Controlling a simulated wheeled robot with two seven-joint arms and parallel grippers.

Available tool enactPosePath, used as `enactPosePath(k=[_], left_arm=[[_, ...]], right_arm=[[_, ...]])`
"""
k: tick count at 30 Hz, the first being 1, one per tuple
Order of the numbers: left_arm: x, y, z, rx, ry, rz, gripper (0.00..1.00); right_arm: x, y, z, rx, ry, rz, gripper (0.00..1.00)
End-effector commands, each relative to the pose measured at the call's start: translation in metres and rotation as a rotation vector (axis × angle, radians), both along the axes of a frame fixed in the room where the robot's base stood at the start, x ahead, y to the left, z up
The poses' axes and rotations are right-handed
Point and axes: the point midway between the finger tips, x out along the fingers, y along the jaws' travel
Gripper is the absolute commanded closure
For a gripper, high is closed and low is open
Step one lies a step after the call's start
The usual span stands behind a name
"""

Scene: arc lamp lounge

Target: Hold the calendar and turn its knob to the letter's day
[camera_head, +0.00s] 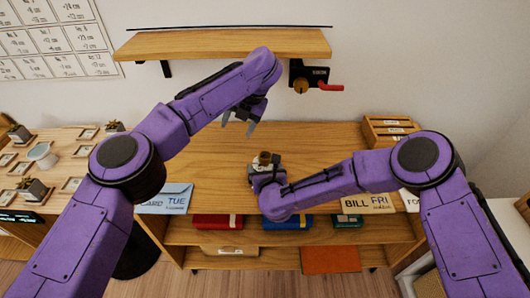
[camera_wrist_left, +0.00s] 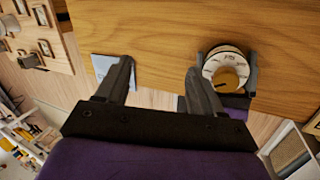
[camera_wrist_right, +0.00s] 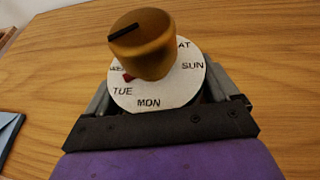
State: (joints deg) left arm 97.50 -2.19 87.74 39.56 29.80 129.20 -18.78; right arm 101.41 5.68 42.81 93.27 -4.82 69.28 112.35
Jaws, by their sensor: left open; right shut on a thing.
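The calendar is a round white dial (camera_wrist_right: 150,98) with day names around a brass knob (camera_wrist_right: 143,45) that has a black line on top. A small red mark shows by the knob, near WED and TUE. My right gripper (camera_head: 263,178) is shut on the calendar's body and holds it upright over the table. My left gripper (camera_head: 238,124) is open and empty, above and behind the calendar; the dial also shows beside its right-hand finger in the left wrist view (camera_wrist_left: 227,68). A blue letter (camera_head: 165,199) reads CARD TUE; a cream one (camera_head: 368,203) reads BILL FRI.
A wooden wall shelf (camera_head: 225,45) hangs above, with a black device with a red handle (camera_head: 328,87) below it. A wooden organizer (camera_head: 390,130) stands at back right. Red and blue books (camera_head: 218,221) lie on the lower shelf. The table middle (camera_head: 300,140) is clear.

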Motion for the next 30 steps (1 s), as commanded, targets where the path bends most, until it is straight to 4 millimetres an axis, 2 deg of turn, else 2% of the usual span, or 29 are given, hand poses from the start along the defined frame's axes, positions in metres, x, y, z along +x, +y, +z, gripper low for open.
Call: enactPosePath(k=[1,3,7,11,21,25,30], left_arm=[[-0.010,-0.026,0.010,-0.119,0.036,-0.018,0.33],[-0.021,-0.052,0.023,-0.247,0.080,-0.038,0.33],[-0.032,-0.074,0.034,-0.358,0.122,-0.059,0.33],[-0.034,-0.076,0.018,-0.369,0.130,-0.062,0.33],[-0.034,-0.075,-0.060,-0.367,0.128,-0.059,0.33],[-0.033,-0.075,-0.076,-0.366,0.125,-0.059,0.33],[-0.033,-0.075,-0.083,-0.365,0.124,-0.059,0.33]], right_arm=[[0.000,-0.001,-0.001,0.000,0.002,-0.002,0.60],[0.000,-0.001,-0.001,0.000,0.001,-0.002,0.60],[0.000,-0.001,-0.001,-0.001,0.001,-0.002,0.60],[0.000,0.000,-0.001,-0.001,0.001,-0.001,0.60],[0.000,0.000,0.000,0.000,0.000,0.000,0.60],[0.000,0.001,0.000,0.000,0.000,0.001,0.60],[0.000,0.001,0.000,0.000,0.000,0.001,0.60]])
